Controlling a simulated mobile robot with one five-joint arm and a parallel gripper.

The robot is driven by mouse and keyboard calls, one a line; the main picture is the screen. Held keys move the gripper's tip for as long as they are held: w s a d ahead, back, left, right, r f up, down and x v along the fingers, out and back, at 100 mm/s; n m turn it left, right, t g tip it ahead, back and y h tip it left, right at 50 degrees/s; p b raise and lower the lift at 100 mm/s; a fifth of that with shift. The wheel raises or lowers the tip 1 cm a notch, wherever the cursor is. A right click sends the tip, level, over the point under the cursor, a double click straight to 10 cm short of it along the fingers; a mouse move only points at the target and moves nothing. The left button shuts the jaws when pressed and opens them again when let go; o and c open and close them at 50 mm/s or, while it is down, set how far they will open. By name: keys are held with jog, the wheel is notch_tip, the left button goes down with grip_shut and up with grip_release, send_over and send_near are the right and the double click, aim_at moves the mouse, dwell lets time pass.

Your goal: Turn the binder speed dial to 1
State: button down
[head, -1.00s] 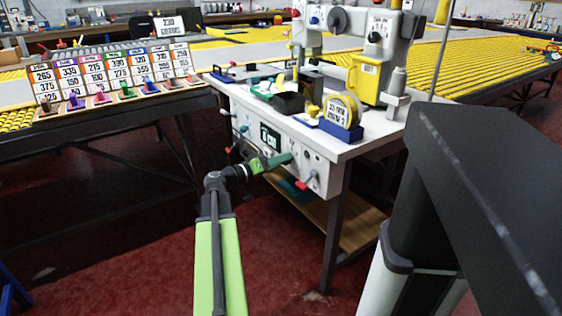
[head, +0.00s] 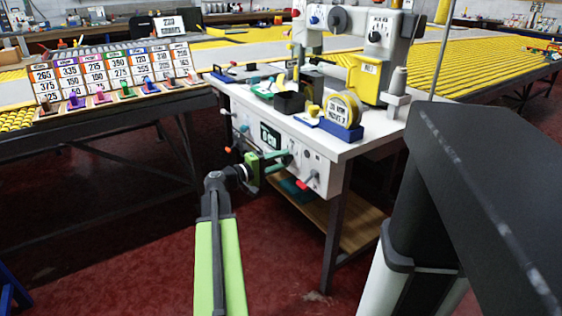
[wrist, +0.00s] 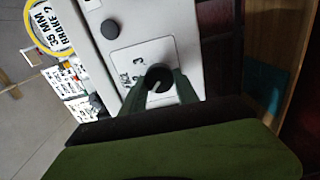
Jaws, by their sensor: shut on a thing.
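The binder speed dial (wrist: 159,76) is a dark round knob on a pale plate of the binder's front panel, with small printed numbers beside it, a 3 among them. My gripper (wrist: 162,84) has its two green fingers on either side of the dial and is shut on it. In the head view my gripper (head: 287,158) reaches the front panel from the lower left. The fingers cover part of the dial there, and its pointer and exact setting cannot be read.
Another dark knob (wrist: 110,29) sits close by on the same panel. The white binder table (head: 345,148) carries a yellow tape roll (head: 341,109) above. The red floor in front is open.

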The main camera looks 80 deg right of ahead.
jog(key=shift+n, duration=0.3)
jog(key=c, duration=0.9)
grip_release()
jog(key=v, duration=1.7)
jog(key=shift+w+a, duration=0.1)
jog(key=shift+a, duration=0.1)
